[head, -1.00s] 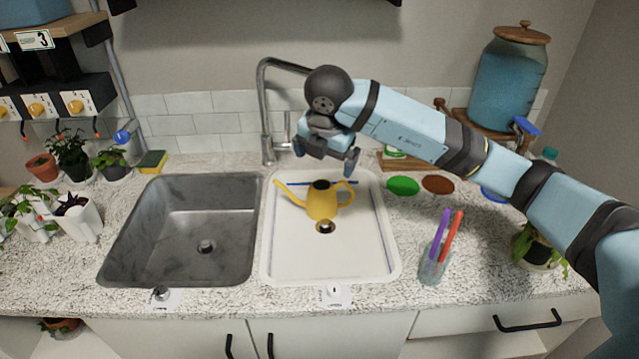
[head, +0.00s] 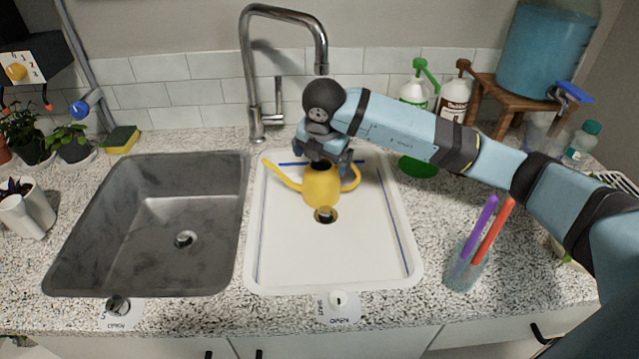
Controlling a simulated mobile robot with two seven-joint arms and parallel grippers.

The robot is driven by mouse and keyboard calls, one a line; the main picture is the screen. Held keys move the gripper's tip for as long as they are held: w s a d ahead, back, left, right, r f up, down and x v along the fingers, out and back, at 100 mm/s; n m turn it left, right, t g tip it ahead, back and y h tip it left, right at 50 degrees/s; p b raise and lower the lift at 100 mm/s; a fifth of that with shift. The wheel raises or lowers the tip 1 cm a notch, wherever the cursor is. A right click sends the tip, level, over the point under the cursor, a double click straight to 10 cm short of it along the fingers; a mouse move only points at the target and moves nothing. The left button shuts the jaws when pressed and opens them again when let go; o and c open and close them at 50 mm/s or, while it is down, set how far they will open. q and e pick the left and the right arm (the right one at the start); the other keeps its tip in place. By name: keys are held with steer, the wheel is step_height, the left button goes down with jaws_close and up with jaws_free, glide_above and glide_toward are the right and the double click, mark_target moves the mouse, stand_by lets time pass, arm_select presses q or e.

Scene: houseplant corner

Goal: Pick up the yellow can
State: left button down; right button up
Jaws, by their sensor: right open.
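The yellow can (head: 319,188) is a small watering can. It stands upright in the white right-hand basin (head: 375,245), behind the drain, with its spout to the left and its handle to the right. My right gripper (head: 326,165) is open and points down at the can's top. It hides part of the can's rim and upper handle. I cannot tell whether the fingers touch the can. My left gripper is not in view.
A grey basin (head: 150,245) lies to the left, empty. A tall faucet (head: 278,95) stands behind the basins. A glass with purple and orange markers (head: 468,262) stands to the right. Soap bottles (head: 454,98) and a blue dispenser (head: 545,45) are at the back right.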

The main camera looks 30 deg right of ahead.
mark_target(320, 173)
steer(key=x, duration=0.6)
steer(key=shift+w+a+f, duration=0.1)
steer(key=shift+a+f, duration=0.05)
steer(key=shift+f, duration=0.05)
steer(key=shift+c, duration=0.5)
